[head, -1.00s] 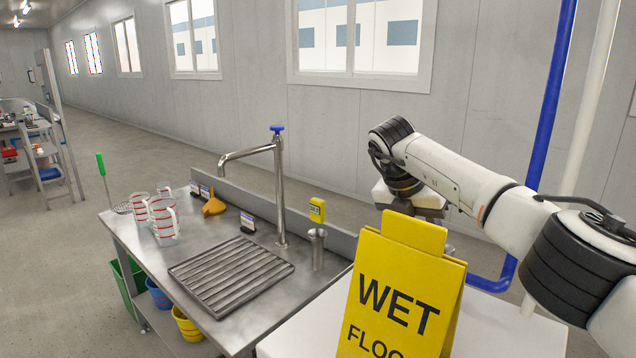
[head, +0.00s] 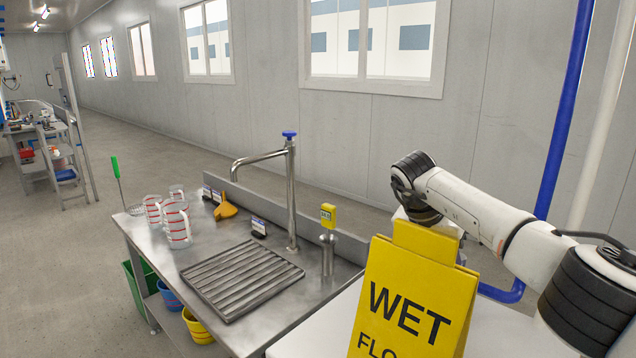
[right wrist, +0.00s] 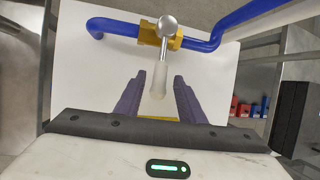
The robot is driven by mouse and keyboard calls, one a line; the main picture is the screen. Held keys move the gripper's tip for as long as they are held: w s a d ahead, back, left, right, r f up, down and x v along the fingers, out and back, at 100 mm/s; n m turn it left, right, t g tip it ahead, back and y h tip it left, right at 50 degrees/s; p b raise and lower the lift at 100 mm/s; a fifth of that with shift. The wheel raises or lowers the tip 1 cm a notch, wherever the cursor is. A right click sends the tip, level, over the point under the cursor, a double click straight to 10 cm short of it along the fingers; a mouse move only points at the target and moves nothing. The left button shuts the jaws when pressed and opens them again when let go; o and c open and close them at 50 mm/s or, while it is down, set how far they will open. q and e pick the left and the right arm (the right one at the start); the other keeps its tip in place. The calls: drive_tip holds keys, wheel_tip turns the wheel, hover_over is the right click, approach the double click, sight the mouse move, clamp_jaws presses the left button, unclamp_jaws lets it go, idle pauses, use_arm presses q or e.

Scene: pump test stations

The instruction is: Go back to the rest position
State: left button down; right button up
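My right arm comes in from the right in the head view. Its wrist is behind the yellow wet floor sign (head: 405,300), which hides most of the right gripper. In the right wrist view the two dark fingers of my right gripper (right wrist: 158,92) are apart. A valve lever with a pale grip (right wrist: 160,78) shows between them in the picture, with clear gaps on both sides. The lever belongs to a yellow valve (right wrist: 174,40) on a blue pipe (right wrist: 115,27). My left gripper is not in view.
A steel bench (head: 215,322) with a tap (head: 291,190), ribbed drain tray (head: 243,279), measuring jugs (head: 177,224) and an orange funnel (head: 225,207) stands left of the sign. A vertical blue pipe (head: 570,100) runs along the right wall.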

drive_tip(key=v, duration=1)
drive_tip(key=x, duration=1)
drive_tip(key=shift+f, duration=0.2)
drive_tip(key=shift+d, duration=0.1)
drive_tip(key=shift+s+d+r+n+t+b, duration=0.1)
drive_tip(key=shift+s+d+n+t+b, duration=0.35)
drive_tip(key=shift+n, duration=0.35)
